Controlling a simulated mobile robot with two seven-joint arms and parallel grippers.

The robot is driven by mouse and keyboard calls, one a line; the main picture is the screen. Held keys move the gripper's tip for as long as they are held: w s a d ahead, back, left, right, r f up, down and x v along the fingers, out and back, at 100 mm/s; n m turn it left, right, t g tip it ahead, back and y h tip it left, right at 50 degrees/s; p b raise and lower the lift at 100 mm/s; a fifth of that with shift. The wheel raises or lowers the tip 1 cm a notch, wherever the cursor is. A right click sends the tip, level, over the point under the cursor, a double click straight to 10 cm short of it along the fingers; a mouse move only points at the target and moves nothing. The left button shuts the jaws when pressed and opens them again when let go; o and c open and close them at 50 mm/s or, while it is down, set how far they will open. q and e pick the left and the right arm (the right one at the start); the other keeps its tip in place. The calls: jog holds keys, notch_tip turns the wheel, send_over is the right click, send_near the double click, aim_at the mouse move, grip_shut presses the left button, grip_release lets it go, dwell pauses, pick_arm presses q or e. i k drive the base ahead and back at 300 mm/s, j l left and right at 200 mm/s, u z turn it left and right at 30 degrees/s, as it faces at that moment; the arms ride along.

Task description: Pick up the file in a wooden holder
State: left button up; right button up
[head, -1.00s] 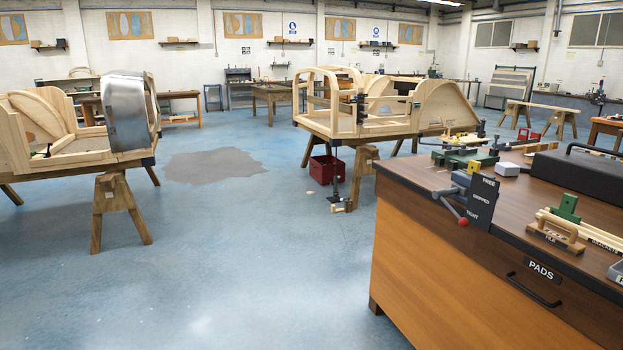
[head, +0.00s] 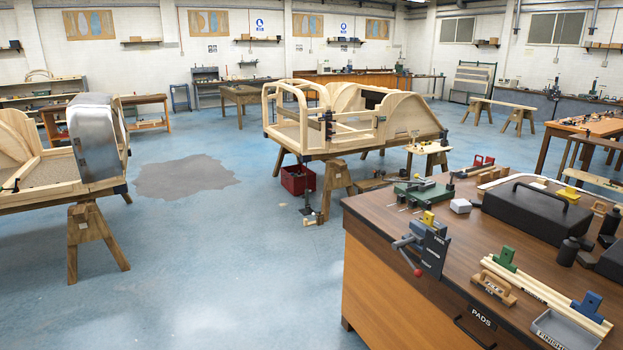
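The file in its wooden holder (head: 493,287) lies on the near part of the brown workbench top (head: 415,220) at the lower right, near the bench's front edge. It is a small light-wood piece with a raised handle. It lies just left of the pale wooden strips (head: 545,292) and looks clear of them. Neither of my grippers shows in the head view.
A grey tray (head: 565,330), a black case (head: 537,210) and dark bottles (head: 568,251) crowd the bench. Wooden bodyframes (head: 350,120) stand on trestles beyond. The blue floor (head: 215,270) left of the bench is open.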

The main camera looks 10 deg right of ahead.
aim_at(504, 297)
jog(key=z, duration=1.3)
